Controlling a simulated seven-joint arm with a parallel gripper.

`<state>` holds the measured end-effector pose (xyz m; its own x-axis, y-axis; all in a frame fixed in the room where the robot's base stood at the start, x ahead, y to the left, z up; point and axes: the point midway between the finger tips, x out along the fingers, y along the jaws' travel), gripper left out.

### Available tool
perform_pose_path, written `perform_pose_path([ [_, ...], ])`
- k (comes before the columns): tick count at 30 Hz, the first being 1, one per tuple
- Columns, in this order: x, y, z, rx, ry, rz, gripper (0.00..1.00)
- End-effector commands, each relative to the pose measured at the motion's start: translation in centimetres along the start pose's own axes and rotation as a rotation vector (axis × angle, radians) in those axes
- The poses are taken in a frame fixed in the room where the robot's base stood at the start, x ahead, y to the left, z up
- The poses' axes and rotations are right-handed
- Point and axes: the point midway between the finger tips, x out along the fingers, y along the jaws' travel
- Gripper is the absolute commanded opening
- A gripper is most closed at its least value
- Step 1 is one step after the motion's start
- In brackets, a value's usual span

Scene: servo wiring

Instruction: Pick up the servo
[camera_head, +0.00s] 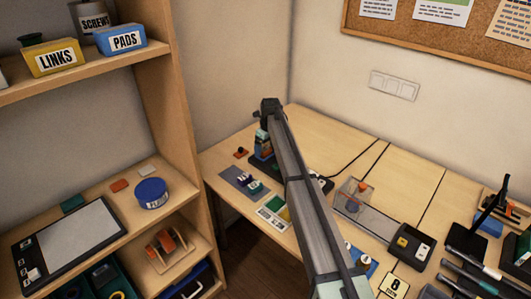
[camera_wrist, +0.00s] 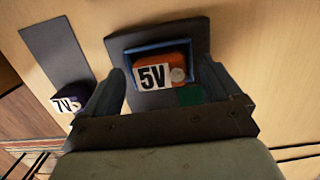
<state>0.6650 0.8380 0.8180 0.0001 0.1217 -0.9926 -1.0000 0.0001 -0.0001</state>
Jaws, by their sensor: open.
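An orange block labelled 5V with a pale round disc (camera_wrist: 178,62), which looks like the servo, sits in a blue-rimmed holder (camera_wrist: 128,54) on a dark grey base (camera_wrist: 150,100) in the wrist view. My gripper (camera_wrist: 160,72) is open, with one dark finger on each side of the holder. The block lies between the fingers, and I cannot tell whether they touch the holder. In the head view my arm hides most of this spot.
A purple block labelled 7V (camera_wrist: 68,103) stands beside the left finger, near a grey strip (camera_wrist: 52,40). In the head view a grey mat (camera_head: 236,175) holds small blocks. A shelf (camera_head: 172,100) stands at left. A grey device (camera_head: 365,215) lies right of my arm.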

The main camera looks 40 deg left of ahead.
Motion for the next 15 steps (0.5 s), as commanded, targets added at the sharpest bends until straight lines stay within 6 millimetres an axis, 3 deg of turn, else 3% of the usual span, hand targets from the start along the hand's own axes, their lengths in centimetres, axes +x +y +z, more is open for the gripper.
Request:
perform_pose_path([
  [2,-0.03,0.00,0.00,0.000,0.000,0.000,0.91],
  [15,-0.07,-0.01,0.00,0.000,0.000,0.000,0.48],
])
